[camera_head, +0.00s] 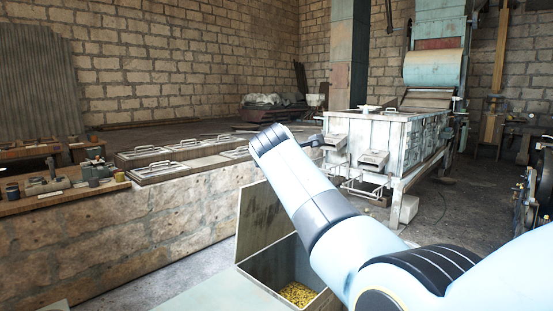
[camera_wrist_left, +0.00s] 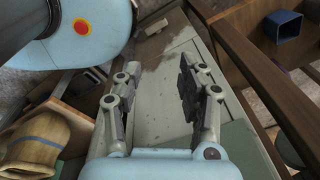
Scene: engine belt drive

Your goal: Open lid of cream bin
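A cream-grey bin (camera_head: 262,272) stands low in the middle of the head view, with several small yellow pieces (camera_head: 298,293) inside. Its stained lid (camera_head: 262,220) stands raised at the back left edge. My right arm crosses in front of the bin and hides its right side. The right gripper cannot be made out. My left gripper (camera_wrist_left: 158,68) shows in the left wrist view, its two fingers wide apart with nothing between them. A pale, worn flat surface (camera_wrist_left: 163,50) lies beyond the fingers; I cannot tell whether it is the lid.
A low brick wall (camera_head: 130,235) with handled covers (camera_head: 165,170) runs along the left. A bench with tools (camera_head: 60,190) stands at far left. A white machine (camera_head: 385,135) stands behind. The wrist view shows a blue container (camera_wrist_left: 275,28) and a tan rounded object (camera_wrist_left: 35,148).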

